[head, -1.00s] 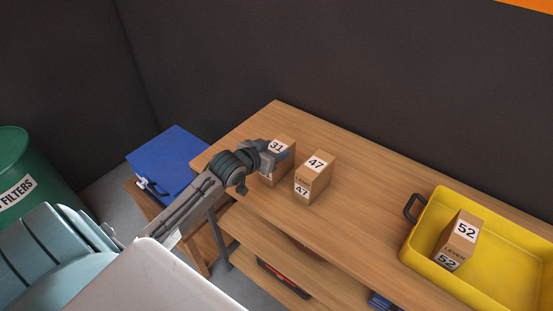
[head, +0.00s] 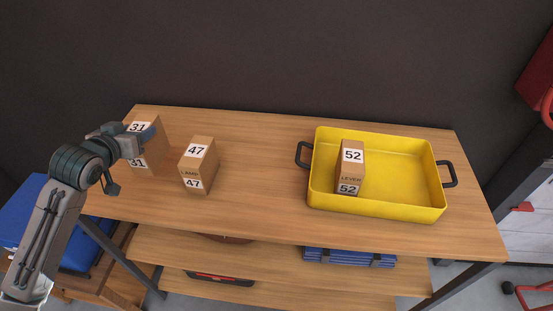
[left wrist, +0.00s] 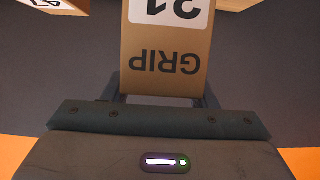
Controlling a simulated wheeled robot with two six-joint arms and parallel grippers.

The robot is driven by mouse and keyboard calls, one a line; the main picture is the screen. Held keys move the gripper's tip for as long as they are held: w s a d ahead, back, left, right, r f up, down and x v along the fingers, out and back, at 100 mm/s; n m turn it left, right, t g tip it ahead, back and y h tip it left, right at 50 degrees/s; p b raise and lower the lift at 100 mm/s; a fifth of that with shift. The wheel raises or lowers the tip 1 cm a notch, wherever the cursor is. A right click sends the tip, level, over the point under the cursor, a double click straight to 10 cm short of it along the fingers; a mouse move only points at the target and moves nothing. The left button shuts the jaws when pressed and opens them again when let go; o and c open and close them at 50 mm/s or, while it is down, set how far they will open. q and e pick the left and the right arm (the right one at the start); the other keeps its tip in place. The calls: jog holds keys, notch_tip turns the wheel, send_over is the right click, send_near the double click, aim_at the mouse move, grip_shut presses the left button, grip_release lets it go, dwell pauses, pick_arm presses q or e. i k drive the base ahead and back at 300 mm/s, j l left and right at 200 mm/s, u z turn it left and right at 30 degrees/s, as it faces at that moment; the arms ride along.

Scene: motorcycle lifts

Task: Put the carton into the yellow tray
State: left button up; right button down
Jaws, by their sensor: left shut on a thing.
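My left gripper (head: 143,140) is shut on the carton numbered 31 (head: 137,164) at the left end of the workbench. In the left wrist view this carton (left wrist: 165,62) sits between the fingers, its label "GRIP" and number upside down. Whether its base touches the bench is unclear. The yellow tray (head: 375,209) stands on the right half of the bench. A carton numbered 52 (head: 348,176), marked "LEVER", stands inside its left part. My right gripper is not in view.
A carton numbered 47 (head: 195,165) stands just right of the held one. The wooden bench top (head: 257,180) is clear between carton 47 and the tray. The tray has black handles (head: 303,154) at both ends. A dark wall rises behind the bench.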

aim_at(393, 181)
jog(key=l+u, duration=0.1)
jog(key=u, duration=0.35)
jog(key=k+u, duration=0.15)
jog(key=u, duration=0.75)
jog(key=k+l+u, duration=0.2)
jog(key=u, duration=0.25)
jog(key=k+l+u, duration=0.1)
jog(key=k+u, duration=0.15)
jog(key=u, duration=0.2)
jog(key=k+u, duration=0.25)
jog(key=u, duration=0.2)
jog(key=k+l+z, duration=0.1)
jog(key=k, duration=0.35)
jog(key=k+l+z, duration=0.1)
jog(key=k, duration=0.3)
jog(key=k+z, duration=0.1)
jog(key=z, duration=0.4)
jog(key=k+l+z, duration=0.15)
jog(key=z, duration=0.35)
jog(key=l+z, duration=0.1)
jog(key=z, duration=0.4)
jog(key=k+l+z, duration=0.15)
jog(key=z, duration=0.35)
jog(key=i+l, duration=0.3)
jog(key=i, duration=0.15)
